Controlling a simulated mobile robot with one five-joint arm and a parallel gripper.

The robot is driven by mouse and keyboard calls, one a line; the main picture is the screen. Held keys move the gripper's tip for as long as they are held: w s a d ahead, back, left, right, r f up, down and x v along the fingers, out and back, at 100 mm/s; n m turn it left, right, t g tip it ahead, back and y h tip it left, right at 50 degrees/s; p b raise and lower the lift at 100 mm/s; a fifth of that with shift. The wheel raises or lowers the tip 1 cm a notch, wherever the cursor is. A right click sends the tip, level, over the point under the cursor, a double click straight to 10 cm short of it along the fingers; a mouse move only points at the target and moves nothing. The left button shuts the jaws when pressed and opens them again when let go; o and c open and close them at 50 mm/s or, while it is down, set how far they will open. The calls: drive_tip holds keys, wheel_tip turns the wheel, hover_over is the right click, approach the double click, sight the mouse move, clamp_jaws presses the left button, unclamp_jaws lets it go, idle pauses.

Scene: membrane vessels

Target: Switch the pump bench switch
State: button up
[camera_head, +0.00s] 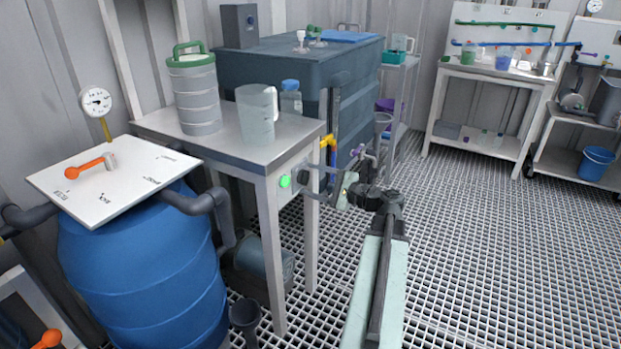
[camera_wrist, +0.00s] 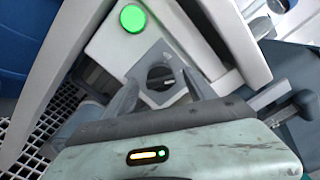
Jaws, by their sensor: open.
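The pump bench switch (camera_wrist: 160,78) is a dark round rotary knob on a light box under the bench edge. In the wrist view it sits between the two fingers of my gripper (camera_wrist: 162,84). The fingers are open, one on each side of the knob, with a visible gap to it. A lit green round lamp (camera_wrist: 132,18) is above the knob on the same box. In the head view the green lamp (camera_head: 285,181) shows on the bench front, and my wrist and gripper partly hide the knob's area.
The metal bench (camera_head: 230,150) carries a green-lidded container (camera_head: 196,100) and a clear jug (camera_head: 256,118). A blue barrel (camera_head: 145,275) with a white board (camera_head: 130,185) stands left. A yellow-handled pipe (camera_head: 328,143) is close to my gripper. The grating floor at right is clear.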

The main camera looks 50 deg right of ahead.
drive_tip(key=v, duration=0.6)
drive_tip(key=shift+s, duration=0.15)
